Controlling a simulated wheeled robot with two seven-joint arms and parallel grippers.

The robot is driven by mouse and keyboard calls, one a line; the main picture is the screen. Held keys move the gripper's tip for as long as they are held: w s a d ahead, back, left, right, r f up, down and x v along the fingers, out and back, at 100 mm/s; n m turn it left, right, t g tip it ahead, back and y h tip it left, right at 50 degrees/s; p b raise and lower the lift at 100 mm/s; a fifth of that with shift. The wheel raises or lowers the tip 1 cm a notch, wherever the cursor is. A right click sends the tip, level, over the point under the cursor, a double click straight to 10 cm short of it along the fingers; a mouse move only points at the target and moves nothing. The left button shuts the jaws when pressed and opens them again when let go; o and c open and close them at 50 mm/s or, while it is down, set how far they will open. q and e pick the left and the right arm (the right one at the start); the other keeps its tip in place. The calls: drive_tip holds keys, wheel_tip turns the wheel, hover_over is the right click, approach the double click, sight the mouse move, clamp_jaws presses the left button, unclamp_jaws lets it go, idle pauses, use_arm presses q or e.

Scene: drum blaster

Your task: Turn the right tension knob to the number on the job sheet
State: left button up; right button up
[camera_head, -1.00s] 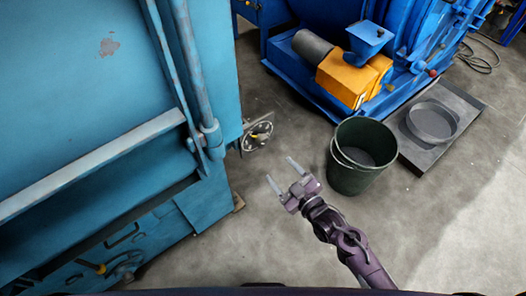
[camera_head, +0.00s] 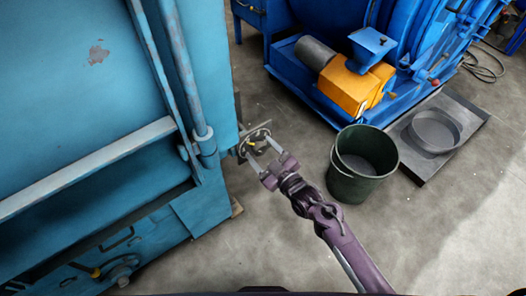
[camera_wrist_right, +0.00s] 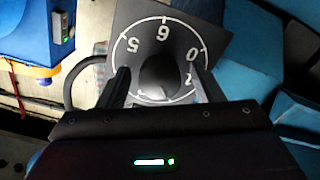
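The right tension knob (camera_wrist_right: 158,76) is a dark knob in the middle of a dark dial plate with white numerals, some of them upside down, in the right wrist view. A 5 and a 0 are legible; the knob's exact pointing is hard to read. In the head view the dial (camera_head: 262,134) sticks out from the teal machine's right side. My right gripper (camera_head: 258,148) is open at the dial. In the wrist view its two fingers (camera_wrist_right: 161,86) stand on either side of the knob, with no clear contact visible. My left gripper and the job sheet are not in view.
The teal machine (camera_head: 95,95) fills the left side, with another round dial or wheel (camera_head: 122,272) low on it. A dark green bucket (camera_head: 345,188) stands right of my right arm. A blue machine (camera_head: 290,62) with an orange box is behind. Grey floor is open at lower right.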

drive_tip(key=c, duration=0.9)
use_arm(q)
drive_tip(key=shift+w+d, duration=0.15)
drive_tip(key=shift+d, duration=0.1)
use_arm(e)
drive_tip(key=shift+m+p, duration=0.35)
drive_tip(key=shift+m, duration=1.45)
drive_tip(key=m+p, duration=0.1)
drive_tip(key=m, duration=0.2)
drive_tip(key=shift+m+p, duration=0.3)
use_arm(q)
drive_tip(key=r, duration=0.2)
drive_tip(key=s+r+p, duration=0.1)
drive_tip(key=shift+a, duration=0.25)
use_arm(e)
drive_tip(key=m, duration=0.4)
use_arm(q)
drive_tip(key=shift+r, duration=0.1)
use_arm(e)
drive_tip(key=shift+s+a, duration=0.1)
